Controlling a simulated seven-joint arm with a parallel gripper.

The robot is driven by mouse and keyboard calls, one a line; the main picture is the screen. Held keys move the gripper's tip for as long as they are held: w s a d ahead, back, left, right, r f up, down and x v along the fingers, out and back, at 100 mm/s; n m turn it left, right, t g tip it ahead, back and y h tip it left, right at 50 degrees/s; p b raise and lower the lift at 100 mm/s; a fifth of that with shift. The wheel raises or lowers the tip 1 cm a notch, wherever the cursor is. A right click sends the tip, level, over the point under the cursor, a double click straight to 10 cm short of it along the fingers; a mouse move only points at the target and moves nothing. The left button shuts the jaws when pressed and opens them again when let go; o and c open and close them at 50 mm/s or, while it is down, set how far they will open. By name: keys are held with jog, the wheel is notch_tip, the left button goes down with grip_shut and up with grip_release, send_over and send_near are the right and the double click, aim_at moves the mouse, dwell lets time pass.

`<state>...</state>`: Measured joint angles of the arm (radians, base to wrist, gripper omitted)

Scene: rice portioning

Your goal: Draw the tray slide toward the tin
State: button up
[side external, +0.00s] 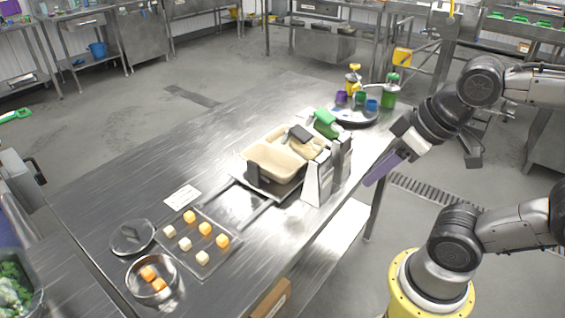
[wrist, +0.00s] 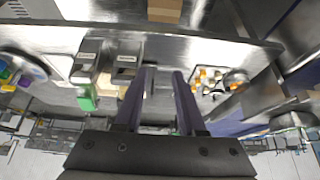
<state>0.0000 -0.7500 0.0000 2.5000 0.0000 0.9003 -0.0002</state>
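The tray slide (side external: 253,174) has an upright black grip at its front and carries a beige tray (side external: 277,164). It sits at the back end of two rails (side external: 262,212) on the steel table. The round metal tin (side external: 137,266) holds orange cubes and stands near the table's lower left corner, well apart from the slide. My gripper (side external: 374,178) has purple fingers and is off the table's right edge, to the right of the slide and clear of it. In the wrist view my gripper (wrist: 164,71) shows its fingers apart with nothing seen between them.
Two upright metal dispensers (side external: 319,184) stand between my gripper and the slide. A flat plate with orange and pale cubes (side external: 183,254) and a dark lid (side external: 132,237) lie near the tin. A round turntable with colored cups (side external: 343,119) is at the back.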

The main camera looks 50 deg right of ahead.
jog(key=shift+s, duration=0.15)
jog(key=shift+c, duration=0.4)
jog(key=w+r, duration=0.6)
jog(key=r, duration=0.1)
jog(key=g, duration=0.6)
send_over(255, 184)
notch_tip(255, 184, down, 10)
jog(key=f, duration=1.4)
jog(key=shift+w+d+f, duration=0.15)
jog(key=shift+w+d, duration=0.15)
jog(key=shift+w, duration=0.05)
grip_shut()
